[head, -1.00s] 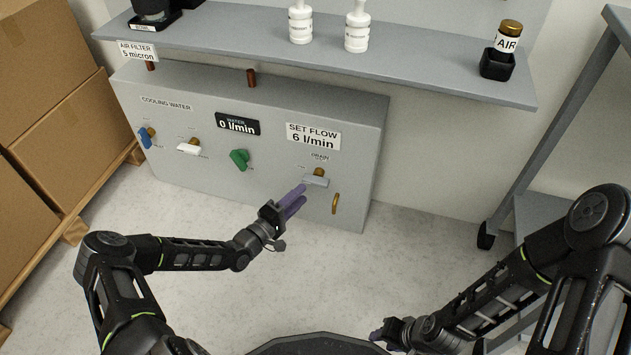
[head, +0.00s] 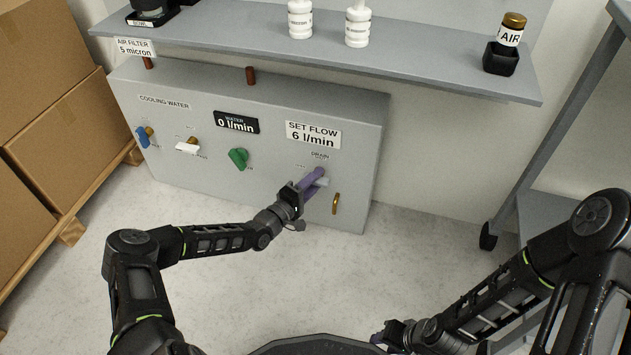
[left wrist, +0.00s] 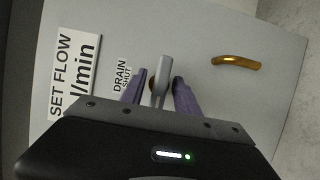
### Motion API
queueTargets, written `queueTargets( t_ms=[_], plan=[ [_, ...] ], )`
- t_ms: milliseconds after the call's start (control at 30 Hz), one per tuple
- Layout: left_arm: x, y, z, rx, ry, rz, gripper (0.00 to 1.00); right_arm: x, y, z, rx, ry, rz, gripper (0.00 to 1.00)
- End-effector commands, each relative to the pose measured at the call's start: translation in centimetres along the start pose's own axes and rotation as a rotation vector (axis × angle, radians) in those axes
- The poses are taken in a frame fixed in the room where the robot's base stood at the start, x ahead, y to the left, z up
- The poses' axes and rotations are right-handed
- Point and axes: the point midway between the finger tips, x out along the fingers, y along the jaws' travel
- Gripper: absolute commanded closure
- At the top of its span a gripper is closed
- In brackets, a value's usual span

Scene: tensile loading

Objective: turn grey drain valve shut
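The grey drain valve (head: 323,182) is a lever handle on a brass stem, on the right part of the cabinet front under the DRAIN label (head: 320,156). In the head view my left gripper (head: 314,180) is at the handle and its purple fingers cover part of it. In the left wrist view the handle (left wrist: 161,80) stands between the two fingers (left wrist: 160,90), with a small gap showing on each side. That gripper is open around the handle. My right gripper (head: 380,336) is low at the bottom of the head view, far from the valve; its fingers are too small to judge.
The grey cabinet (head: 250,170) also carries a blue valve (head: 143,137), a white valve (head: 187,147) and a green valve (head: 238,158). A brass spout (head: 336,204) sits just right of the drain valve. A shelf (head: 420,75) overhangs the cabinet. The floor in front is clear.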

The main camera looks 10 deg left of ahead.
Motion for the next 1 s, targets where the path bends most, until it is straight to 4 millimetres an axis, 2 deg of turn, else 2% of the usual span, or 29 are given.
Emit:
queueTargets(
  t_ms=[67, 433, 1000],
  plan=[
    [-0.02, 0.00, 0.00, 0.000, 0.000, 0.000, 0.70, 0.00, 0.00, 0.01, 0.000, 0.000, 0.000, 0.64],
    [-0.03, -0.01, -0.01, 0.000, 0.000, 0.000, 1.00, 0.01, 0.01, 0.03, 0.000, -0.001, 0.000, 0.64],
    [-0.03, 0.03, 0.00, 0.018, -0.001, -0.008, 1.00, -0.07, -0.02, 0.04, 0.000, -0.001, 0.000, 0.64]
  ],
)
